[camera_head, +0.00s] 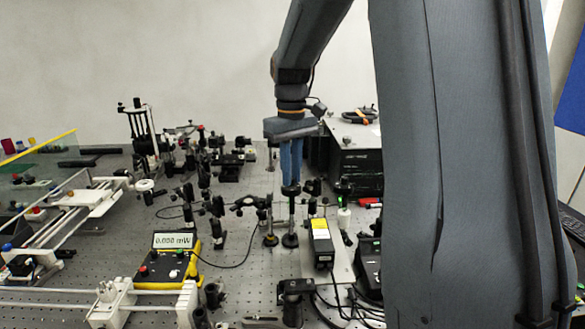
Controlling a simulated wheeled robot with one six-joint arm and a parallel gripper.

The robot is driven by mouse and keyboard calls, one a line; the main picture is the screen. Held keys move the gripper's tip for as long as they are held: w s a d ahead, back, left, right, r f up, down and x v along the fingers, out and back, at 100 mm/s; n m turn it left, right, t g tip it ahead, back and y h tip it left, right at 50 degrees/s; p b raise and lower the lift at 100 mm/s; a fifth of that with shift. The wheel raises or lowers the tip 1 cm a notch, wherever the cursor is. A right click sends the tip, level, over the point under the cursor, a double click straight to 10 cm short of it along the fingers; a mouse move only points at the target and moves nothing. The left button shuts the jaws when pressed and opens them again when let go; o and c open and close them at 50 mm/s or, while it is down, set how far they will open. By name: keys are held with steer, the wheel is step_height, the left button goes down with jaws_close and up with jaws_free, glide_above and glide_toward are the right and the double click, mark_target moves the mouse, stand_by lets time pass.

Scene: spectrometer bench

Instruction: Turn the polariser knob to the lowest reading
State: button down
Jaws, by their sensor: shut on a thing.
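My gripper (291,180) points straight down with its blue fingers shut on the dark polariser knob (291,190). The knob sits at the top of a black post mount on the optical bench, right of the picture's middle. The fingers hide part of the knob, so its angle cannot be told. A yellow power meter (168,262) stands at front left, and its display (173,240) appears to read 0.000 mW.
A black laser box with a yellow label (321,243) stands just right of the post. Several optics posts crowd the left. Black equipment boxes (357,172) stand behind at right. A black cable (238,262) runs from the meter. White rails (65,208) fill the left side.

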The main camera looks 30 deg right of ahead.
steer(key=shift+m, duration=0.3)
steer(key=c, duration=1.7)
jaws_free()
step_height(320, 180, up, 8)
steer(key=shift+f+b, duration=0.1)
steer(key=shift+b, duration=0.75)
